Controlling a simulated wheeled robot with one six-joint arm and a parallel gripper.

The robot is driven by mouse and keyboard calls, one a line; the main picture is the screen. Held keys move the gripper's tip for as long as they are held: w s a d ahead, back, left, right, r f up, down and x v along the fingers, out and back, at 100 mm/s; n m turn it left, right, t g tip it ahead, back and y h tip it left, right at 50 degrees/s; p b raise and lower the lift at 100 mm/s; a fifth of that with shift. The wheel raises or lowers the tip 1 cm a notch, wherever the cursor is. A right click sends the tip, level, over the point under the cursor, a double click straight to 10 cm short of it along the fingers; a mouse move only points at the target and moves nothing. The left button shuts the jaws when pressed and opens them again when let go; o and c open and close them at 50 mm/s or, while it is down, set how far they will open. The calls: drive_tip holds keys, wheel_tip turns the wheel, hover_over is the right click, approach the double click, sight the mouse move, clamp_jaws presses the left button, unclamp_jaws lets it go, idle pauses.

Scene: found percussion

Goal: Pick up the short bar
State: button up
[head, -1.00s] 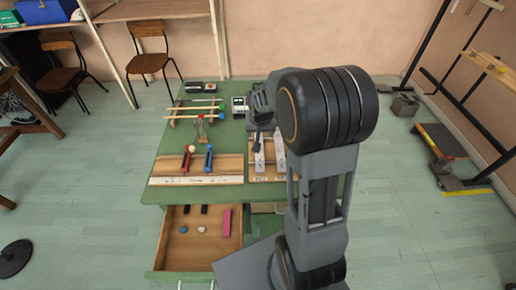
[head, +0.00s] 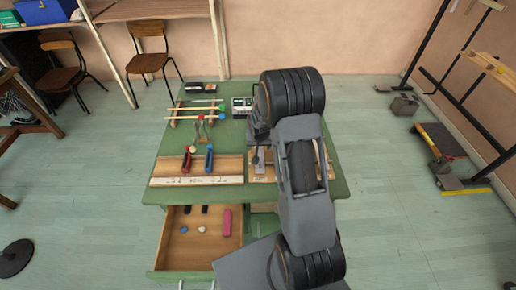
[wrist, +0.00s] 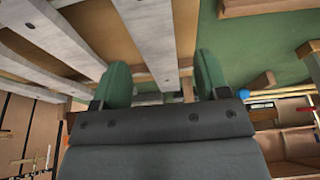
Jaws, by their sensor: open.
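In the wrist view a pale grey bar (wrist: 148,30) runs between the two green fingertips of my open gripper (wrist: 162,68). More pale bars, one of them here (wrist: 58,38), lie to its left across brown wood. I cannot tell for certain which is the short bar, as their full lengths do not show. No contact between fingers and bar is visible. In the head view my gripper (head: 257,155) is over the right side of the green table, and my arm hides most of the bars there.
The green table (head: 338,188) also carries a wooden board (head: 228,165) with red and blue pieces, mallets on a rack (head: 190,117) and small boxes. An open drawer (head: 190,255) with several small items sticks out at the front.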

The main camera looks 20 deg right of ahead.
drive_tip(key=shift+x, duration=1)
drive_tip(key=shift+c, duration=0.4)
drive_tip(key=c, duration=1)
drive_tip(key=shift+c, duration=0.7)
drive_tip(key=shift+r, duration=0.2)
